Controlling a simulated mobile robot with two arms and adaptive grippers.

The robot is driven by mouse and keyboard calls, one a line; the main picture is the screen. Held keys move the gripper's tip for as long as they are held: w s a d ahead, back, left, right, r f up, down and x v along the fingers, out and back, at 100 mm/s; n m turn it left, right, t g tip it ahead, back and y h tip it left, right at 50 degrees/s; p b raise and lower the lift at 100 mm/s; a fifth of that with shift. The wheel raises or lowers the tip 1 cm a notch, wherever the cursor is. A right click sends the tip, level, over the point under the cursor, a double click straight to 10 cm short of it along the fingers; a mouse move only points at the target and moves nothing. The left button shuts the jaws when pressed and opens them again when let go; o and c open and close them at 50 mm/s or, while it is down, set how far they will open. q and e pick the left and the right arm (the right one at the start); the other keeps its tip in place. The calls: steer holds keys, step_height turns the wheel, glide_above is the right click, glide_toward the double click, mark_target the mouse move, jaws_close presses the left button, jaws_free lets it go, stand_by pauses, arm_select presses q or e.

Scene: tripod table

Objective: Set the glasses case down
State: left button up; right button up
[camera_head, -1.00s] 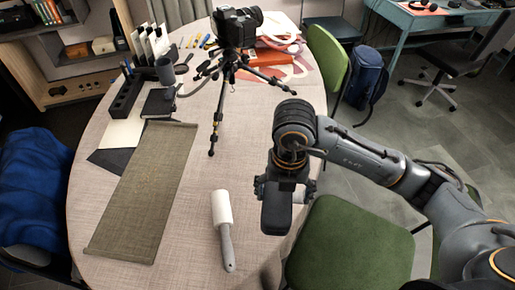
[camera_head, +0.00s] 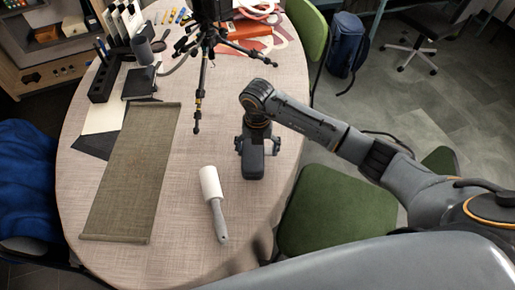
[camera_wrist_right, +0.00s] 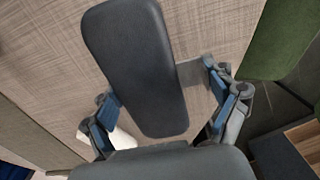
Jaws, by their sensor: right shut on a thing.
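The glasses case (camera_head: 252,164) is a dark grey, rounded oblong case over the right part of the round table (camera_head: 215,115). My right gripper (camera_head: 258,146) is shut on it. In the right wrist view the case (camera_wrist_right: 135,65) lies lengthwise between the fingers of the gripper (camera_wrist_right: 165,108), with the tabletop behind it. It is low, close to the tabletop; I cannot tell whether its underside touches. My left gripper is not in view.
A white-headed lint roller (camera_head: 214,200) lies left of the case. A camera tripod (camera_head: 205,70) stands behind it. An olive runner (camera_head: 135,170) covers the table's left side. A green chair (camera_head: 335,212) stands at the right edge. Bare tabletop surrounds the case.

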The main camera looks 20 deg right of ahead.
steer(key=shift+f, duration=0.25)
steer(key=shift+f, duration=0.1)
steer(key=shift+f, duration=0.1)
steer(key=o, duration=1.5)
steer(key=shift+o, duration=0.2)
